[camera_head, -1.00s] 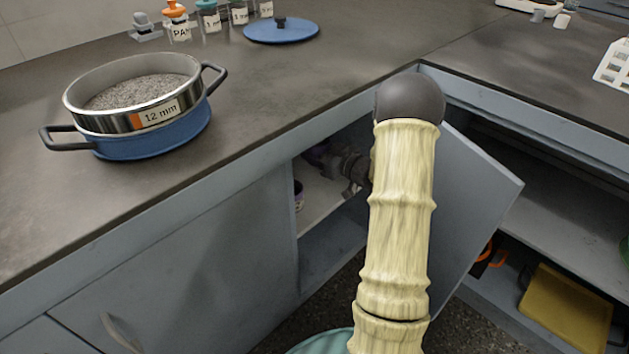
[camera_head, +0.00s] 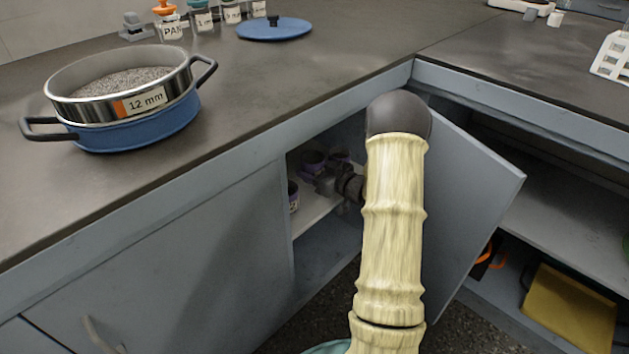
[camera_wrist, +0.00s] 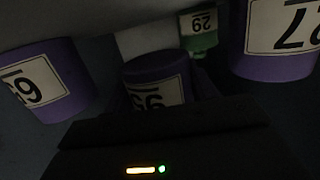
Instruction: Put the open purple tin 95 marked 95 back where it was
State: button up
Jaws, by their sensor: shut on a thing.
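My gripper (camera_head: 326,182) reaches into the open cabinet (camera_head: 310,218) and is shut on a purple tin. In the wrist view the held purple tin (camera_wrist: 152,70) stands straight ahead of my dark gripper body, which hides its lower part. Its white label is partly covered, and the digits look upside down, like 95 or 96. Whether its base touches the shelf is hidden. A purple tin (camera_wrist: 52,75) is at the left, another purple tin (camera_wrist: 275,67) at the right, and a green tin (camera_wrist: 199,40) is farther back. In the head view a purple tin (camera_head: 293,196) shows near the cabinet's left edge.
The open cabinet door (camera_head: 470,185) stands right of my arm. The cabinet's left side and the counter edge above bound the opening. On the counter are a sieve (camera_head: 120,105) marked 12 mm, a blue lid (camera_head: 273,29) and several labelled bottles.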

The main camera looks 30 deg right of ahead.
jog(key=shift+d+f+b, duration=0.15)
jog(key=shift+f+b, duration=1.1)
jog(key=shift+f, duration=0.7)
jog(key=o, duration=1.1)
jog(key=shift+c, duration=0.2)
jog(key=shift+r, duration=0.15)
jog(key=p+v, duration=0.5)
jog(key=v, duration=0.7)
